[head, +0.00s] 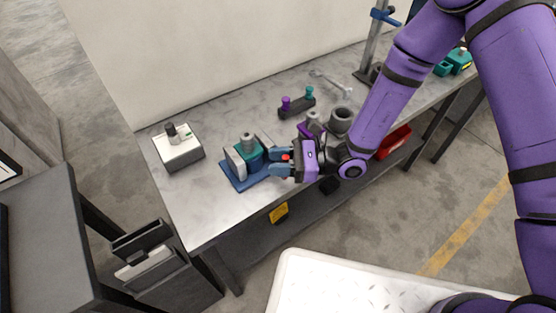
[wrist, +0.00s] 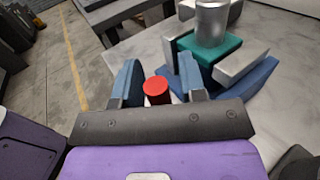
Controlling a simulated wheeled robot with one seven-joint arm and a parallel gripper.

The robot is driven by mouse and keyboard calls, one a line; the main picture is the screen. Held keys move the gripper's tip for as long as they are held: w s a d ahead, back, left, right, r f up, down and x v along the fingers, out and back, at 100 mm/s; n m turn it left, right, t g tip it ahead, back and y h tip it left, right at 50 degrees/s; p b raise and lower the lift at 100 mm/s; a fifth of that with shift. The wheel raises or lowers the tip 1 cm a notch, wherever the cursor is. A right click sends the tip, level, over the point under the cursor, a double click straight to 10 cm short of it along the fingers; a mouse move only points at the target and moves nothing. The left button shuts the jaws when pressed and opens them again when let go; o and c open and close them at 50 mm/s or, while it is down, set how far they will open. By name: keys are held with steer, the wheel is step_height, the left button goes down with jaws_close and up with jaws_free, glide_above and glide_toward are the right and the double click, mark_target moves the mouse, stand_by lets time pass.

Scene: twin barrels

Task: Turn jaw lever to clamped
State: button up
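The jaw fixture (head: 238,183) stands on the workbench, with a blue base, pale jaw plates and a teal block (head: 244,154) between them. A silver cylinder (head: 247,139) sits on the teal block; it also shows in the wrist view (wrist: 211,22). The red knob (wrist: 156,88), apparently the jaw lever's end, shows in the wrist view. My gripper (wrist: 160,85) is open, with a blue finger on either side of the knob and a visible gap on the right. In the head view my gripper (head: 278,164) is at the fixture's right side. The lever's arm is hidden.
A white box (head: 178,152) with a dark knob stands on the bench (head: 215,209) at left. A dark stand with purple and teal pegs (head: 296,104), a wrench (head: 330,83) and a grey cup (head: 341,120) are behind my gripper. A red bin (head: 394,142) is below right.

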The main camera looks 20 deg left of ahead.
jaws_close()
steer(key=shift+w+d, duration=0.1)
steer(key=m+y, duration=0.1)
steer(key=w+d+m+y, duration=0.1)
steer(key=y, duration=0.1)
steer(key=shift+w+d+m, duration=0.2)
steer(key=shift+w+m, duration=0.1)
steer(key=shift+m, duration=0.1)
steer(key=shift+w+d+f+m+t+y, duration=0.1)
steer(key=shift+w+d+m+t+y, duration=0.15)
steer(key=shift+m+y, duration=0.35)
steer(key=shift+w+d+f+m+t+y, duration=0.15)
steer(key=shift+w+m+y, duration=0.1)
steer(key=shift+m+y, duration=0.35)
steer(key=shift+w+d+r+m+t+y, duration=0.1)
steer(key=shift+w+d+m+t+y, duration=0.15)
steer(key=shift+m+y, duration=0.35)
steer(key=shift+o, duration=1)
jaws_free()
steer(key=shift+f, duration=0.1)
